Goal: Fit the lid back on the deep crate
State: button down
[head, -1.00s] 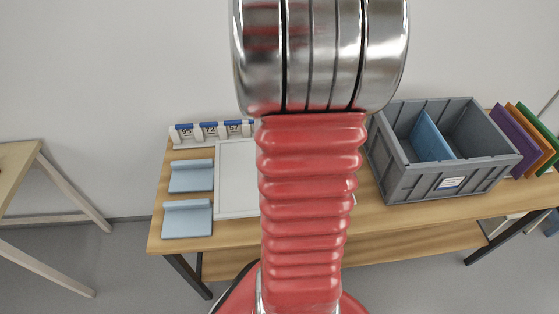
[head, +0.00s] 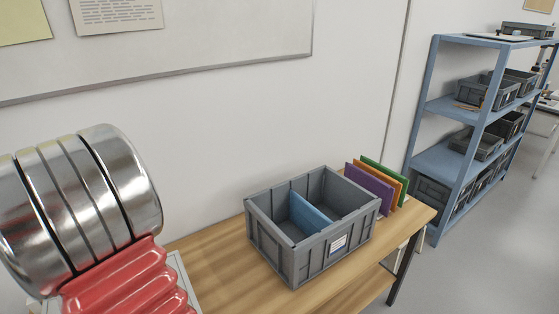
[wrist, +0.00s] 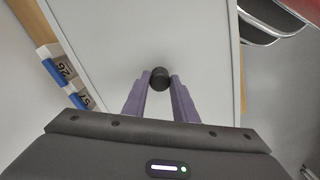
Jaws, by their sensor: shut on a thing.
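The deep crate (head: 338,258) is grey and open-topped, with a blue divider (head: 308,214) inside and a white label on its front. It stands on the wooden table in the head view. The lid (wrist: 130,45) is a flat pale grey panel with a black knob (wrist: 159,73), filling much of the wrist view. My gripper (wrist: 159,86) has its two purple-grey fingers shut on the knob. I cannot tell whether the lid is raised off the table. In the head view my gripper is out of frame; a pale panel edge (head: 183,278) shows beside my arm.
Purple, orange and green panels (head: 375,186) stand upright just right of the crate on the table (head: 215,248). Number cards (wrist: 64,72) lie left of the lid in the wrist view. A blue shelf rack (head: 478,125) with grey bins stands further right.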

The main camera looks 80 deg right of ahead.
jog(key=shift+m, duration=0.5)
jog(key=w+a, duration=1)
jog(key=shift+w+a+r, duration=0.15)
jog(key=shift+w+a, duration=0.15)
jog(key=shift+a, duration=0.1)
jog(key=w+a, duration=0.3)
jog(key=a, duration=0.4)
jog(key=w+a+m, duration=0.1)
jog(key=w+a, duration=0.3)
jog(key=a, duration=0.3)
jog(key=shift+a, duration=0.35)
jog(key=shift+s, duration=0.1)
